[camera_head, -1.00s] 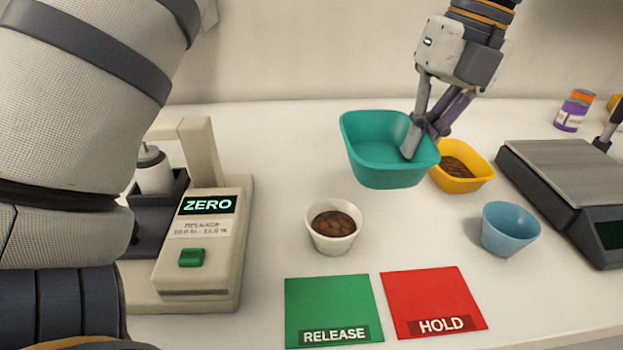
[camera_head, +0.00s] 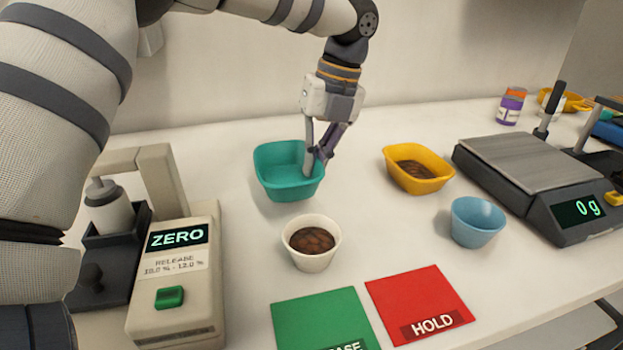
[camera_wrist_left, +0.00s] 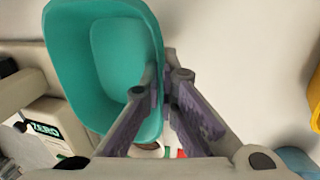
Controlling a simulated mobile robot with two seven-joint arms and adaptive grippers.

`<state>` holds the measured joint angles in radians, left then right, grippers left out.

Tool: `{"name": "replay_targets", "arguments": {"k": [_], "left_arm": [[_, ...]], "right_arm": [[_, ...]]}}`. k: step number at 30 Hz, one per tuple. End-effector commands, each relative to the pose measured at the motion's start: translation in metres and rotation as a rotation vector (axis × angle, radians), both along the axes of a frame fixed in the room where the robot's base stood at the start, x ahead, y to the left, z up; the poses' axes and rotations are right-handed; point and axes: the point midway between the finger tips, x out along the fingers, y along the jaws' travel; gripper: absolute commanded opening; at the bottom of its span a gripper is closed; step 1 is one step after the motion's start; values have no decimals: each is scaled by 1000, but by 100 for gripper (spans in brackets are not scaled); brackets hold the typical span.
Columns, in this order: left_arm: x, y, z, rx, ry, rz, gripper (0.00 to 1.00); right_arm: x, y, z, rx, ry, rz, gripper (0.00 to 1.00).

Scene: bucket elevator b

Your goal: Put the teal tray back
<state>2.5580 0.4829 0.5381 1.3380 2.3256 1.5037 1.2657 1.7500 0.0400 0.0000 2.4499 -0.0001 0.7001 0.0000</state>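The teal tray (camera_head: 270,180) is empty and upright behind the white cup. I cannot tell whether it touches the counter. My left gripper (camera_head: 319,165) comes down from above, shut on the tray's right wall, with one finger inside and one outside. In the left wrist view, the tray (camera_wrist_left: 75,60) fills the upper left and its wall runs between the fingertips (camera_wrist_left: 166,80). My right gripper is not in view.
A white cup of brown pieces (camera_head: 311,243) stands in front of the tray. A yellow tray (camera_head: 433,181), blue cup (camera_head: 476,222) and scale reading 0 g (camera_head: 510,165) are to the right. A ZERO device (camera_head: 180,265) is at left. Green (camera_head: 320,315) and red (camera_head: 415,295) mats lie in front.

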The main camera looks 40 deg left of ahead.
Motion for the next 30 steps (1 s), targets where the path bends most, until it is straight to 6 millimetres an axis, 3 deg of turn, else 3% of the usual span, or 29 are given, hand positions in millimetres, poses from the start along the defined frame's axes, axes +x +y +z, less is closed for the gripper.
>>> {"name": "replay_targets", "arguments": {"k": [3, 7, 17, 21, 30], "left_arm": [[2, 9, -26, 0, 7, -1, 0], [2, 9, -41, 0, 1, -1, 0], [2, 8, -43, 1, -1, 0, 0], [2, 8, -44, 1, -1, 0, 25], [2, 8, -43, 1, -1, 0, 25]], "right_arm": [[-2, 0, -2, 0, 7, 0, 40], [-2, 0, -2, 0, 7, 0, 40], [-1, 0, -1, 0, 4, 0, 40], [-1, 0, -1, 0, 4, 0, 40], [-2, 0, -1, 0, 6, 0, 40]]}}
